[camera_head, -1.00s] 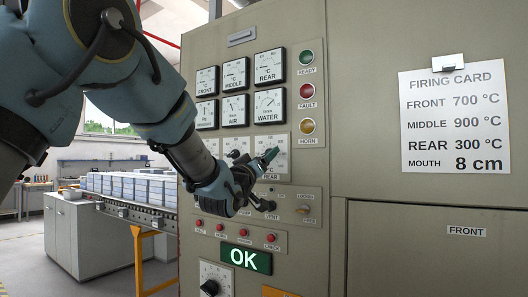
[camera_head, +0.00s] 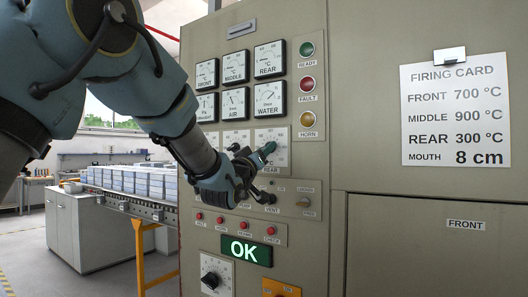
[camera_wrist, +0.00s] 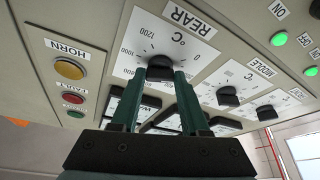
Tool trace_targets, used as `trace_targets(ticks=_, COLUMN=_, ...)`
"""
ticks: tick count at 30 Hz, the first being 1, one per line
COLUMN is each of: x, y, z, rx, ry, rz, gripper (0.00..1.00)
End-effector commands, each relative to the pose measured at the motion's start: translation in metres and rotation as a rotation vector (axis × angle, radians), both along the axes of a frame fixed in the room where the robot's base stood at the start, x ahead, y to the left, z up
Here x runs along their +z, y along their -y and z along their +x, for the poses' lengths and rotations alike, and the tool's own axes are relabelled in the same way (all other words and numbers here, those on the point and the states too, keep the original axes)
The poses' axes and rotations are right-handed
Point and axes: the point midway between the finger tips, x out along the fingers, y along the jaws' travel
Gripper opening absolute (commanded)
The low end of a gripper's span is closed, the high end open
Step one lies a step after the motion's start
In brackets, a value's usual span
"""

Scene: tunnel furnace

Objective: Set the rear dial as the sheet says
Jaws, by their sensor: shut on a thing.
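The firing card (camera_head: 455,115) hangs at the right and reads FRONT 700 °C, MIDDLE 900 °C, REAR 300 °C, MOUTH 8 cm. The rear dial (camera_wrist: 190,54) has a white plate with a scale up to 1200 °C and the label REAR. Its black knob (camera_wrist: 160,62) sits between the green fingers of my gripper (camera_wrist: 160,74), which is shut on it. In the head view my gripper (camera_head: 264,152) is at the rear dial plate (camera_head: 281,160), partly covering it. The knob's pointer is too hidden to read.
The middle dial (camera_wrist: 228,97) and another dial beyond it sit beside the rear one. The horn button (camera_wrist: 70,69) and fault button (camera_wrist: 77,97) are on the other side. Gauges (camera_head: 236,67) are above. Below are several red buttons (camera_head: 245,226) and a green OK display (camera_head: 246,250).

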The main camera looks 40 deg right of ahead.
Motion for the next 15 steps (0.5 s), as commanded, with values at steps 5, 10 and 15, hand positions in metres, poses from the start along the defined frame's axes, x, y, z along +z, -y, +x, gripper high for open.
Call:
trace_targets(ticks=5, x=-0.0001, y=-0.0001, z=0.0001, rx=0.000, ry=0.000, rz=0.000, gripper=0.00)
trace_targets(ticks=10, x=-0.0023, y=-0.0002, z=0.0003, rx=0.000, ry=0.019, rz=0.005, gripper=0.00)
trace_targets(ticks=15, x=-0.0058, y=-0.0010, z=0.0021, rx=0.002, ry=0.082, rz=0.020, gripper=0.00)
